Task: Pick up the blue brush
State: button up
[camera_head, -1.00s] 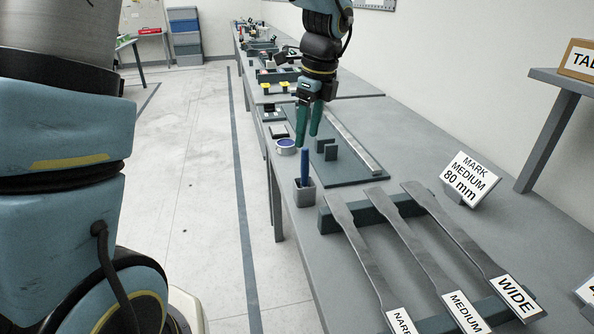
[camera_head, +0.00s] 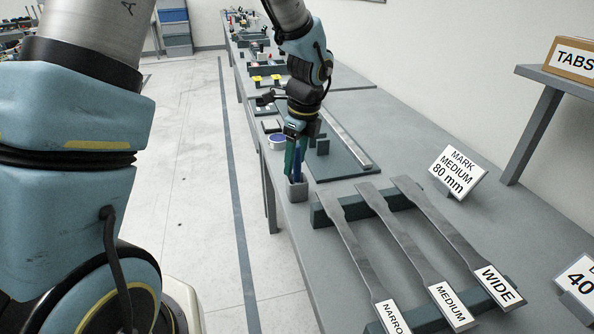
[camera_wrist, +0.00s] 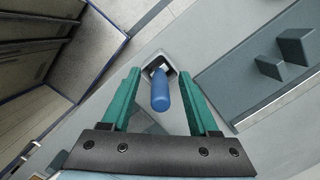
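The blue brush (camera_head: 298,158) stands upright in a small grey square holder (camera_head: 297,188) near the table's left edge. My gripper (camera_head: 295,165) is lowered around the upper part of the brush, its green fingers pointing down. In the wrist view the brush (camera_wrist: 160,92) shows as a blue rounded handle between the two fingers of my gripper (camera_wrist: 160,98). There is a visible gap on each side, so the gripper is open. The brush's lower end is hidden inside the holder (camera_wrist: 151,62).
Three flat metal specimens lie on a rack (camera_head: 365,203) in front, labelled narrow, medium and wide. A round container with blue contents (camera_head: 277,141) stands behind the holder. A dark board with a ruler (camera_head: 347,165) and small blocks lies to the right.

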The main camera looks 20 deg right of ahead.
grip_shut()
jog(key=shift+r, duration=0.1)
dwell(0.5)
